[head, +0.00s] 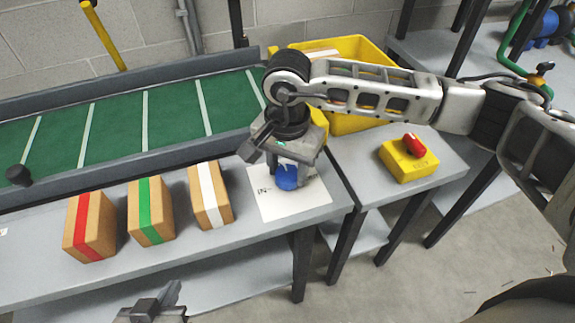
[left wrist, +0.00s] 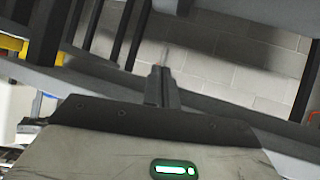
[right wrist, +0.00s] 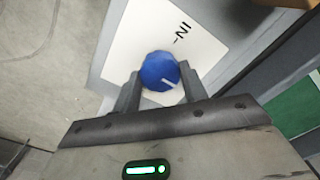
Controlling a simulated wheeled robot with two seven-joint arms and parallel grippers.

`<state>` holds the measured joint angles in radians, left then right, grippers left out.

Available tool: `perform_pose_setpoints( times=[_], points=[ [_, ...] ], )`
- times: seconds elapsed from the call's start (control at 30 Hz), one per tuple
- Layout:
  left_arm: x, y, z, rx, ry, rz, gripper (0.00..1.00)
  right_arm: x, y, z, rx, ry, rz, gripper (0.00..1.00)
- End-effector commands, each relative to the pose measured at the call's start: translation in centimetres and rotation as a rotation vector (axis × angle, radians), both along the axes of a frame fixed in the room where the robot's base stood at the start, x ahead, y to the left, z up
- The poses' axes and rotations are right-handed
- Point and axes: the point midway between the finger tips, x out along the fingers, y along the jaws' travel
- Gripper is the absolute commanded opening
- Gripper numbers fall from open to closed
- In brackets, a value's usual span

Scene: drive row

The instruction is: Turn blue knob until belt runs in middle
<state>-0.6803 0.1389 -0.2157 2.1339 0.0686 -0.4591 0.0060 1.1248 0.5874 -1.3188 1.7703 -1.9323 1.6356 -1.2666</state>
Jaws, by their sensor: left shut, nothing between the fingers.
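The blue knob (head: 287,177) stands on a white sheet marked "IN-" (head: 262,191) at the table's right end. In the right wrist view the knob (right wrist: 160,72) shows a white pointer line and sits between the two fingers. My right gripper (head: 283,150) is over it from above, its fingers closed against the knob's sides. The green belt (head: 120,127) with white cross stripes lies between grey rails at the left. Its right end is partly hidden by my right arm. My left gripper (head: 165,298) is shut and empty, low at the front edge; its fingers (left wrist: 162,85) touch each other.
Boxes with red (head: 90,227), green (head: 151,210) and white (head: 210,195) stripes stand on the table before the belt. A yellow bin (head: 370,47) is behind my right arm. A yellow box with a red button (head: 415,143) sits on the side table.

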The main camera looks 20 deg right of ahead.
Motion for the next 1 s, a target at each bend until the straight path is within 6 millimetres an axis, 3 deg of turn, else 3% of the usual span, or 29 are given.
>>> perform_pose_setpoints(
  times=[0.03,0.07,0.47,1.0],
  points=[
    [0.0,0.0,0.0,0.001,0.000,-0.001,0.00,0.0,0.0,0.0,0.000,0.000,0.000,0.29],
    [0.0,0.0,0.0,0.001,0.000,-0.001,0.00,0.0,0.0,0.0,0.000,0.000,0.000,0.20],
    [0.0,0.0,-0.8,-0.008,0.001,0.001,0.00,0.0,0.0,-0.1,-0.001,-0.002,-0.060,0.20],
    [0.0,-0.4,-2.2,-0.054,-0.023,0.007,0.00,0.1,0.0,-0.2,0.001,-0.003,-0.425,0.20]
  ],
)
